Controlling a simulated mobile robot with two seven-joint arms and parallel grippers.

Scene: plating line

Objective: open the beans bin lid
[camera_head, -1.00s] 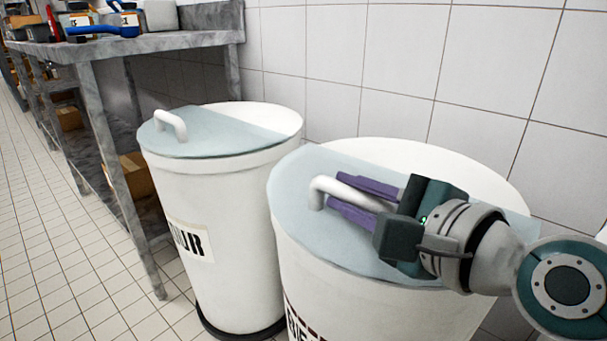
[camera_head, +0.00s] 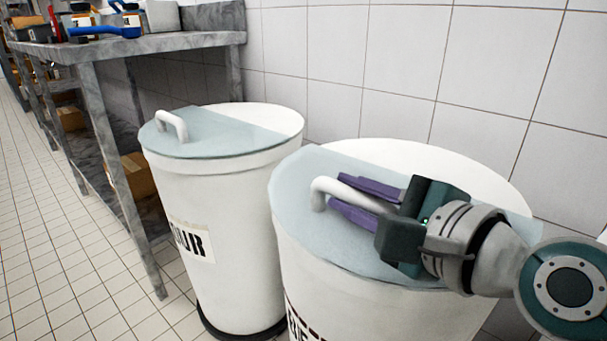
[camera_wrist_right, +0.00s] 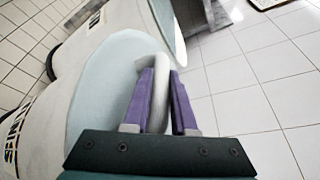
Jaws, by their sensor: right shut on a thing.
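The beans bin (camera_head: 325,290) is the white round bin at the right in the head view, its label partly cut off by the lower edge. Its pale blue half lid (camera_head: 305,195) lies flat on the top, with a white bar handle (camera_head: 330,187). My right gripper (camera_head: 345,200) reaches in from the right with its purple fingers on the handle. In the right wrist view the fingers (camera_wrist_right: 160,100) are shut on either side of the white handle (camera_wrist_right: 158,115), above the pale blue lid (camera_wrist_right: 110,80). My left gripper is not in view.
A second white bin (camera_head: 230,235) with a similar lid stands close at the left. A grey marble-look table (camera_head: 130,47) with jars and a blue utensil (camera_head: 105,31) stands farther left. A tiled wall (camera_head: 420,60) is close behind the bins. The floor at the left is clear.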

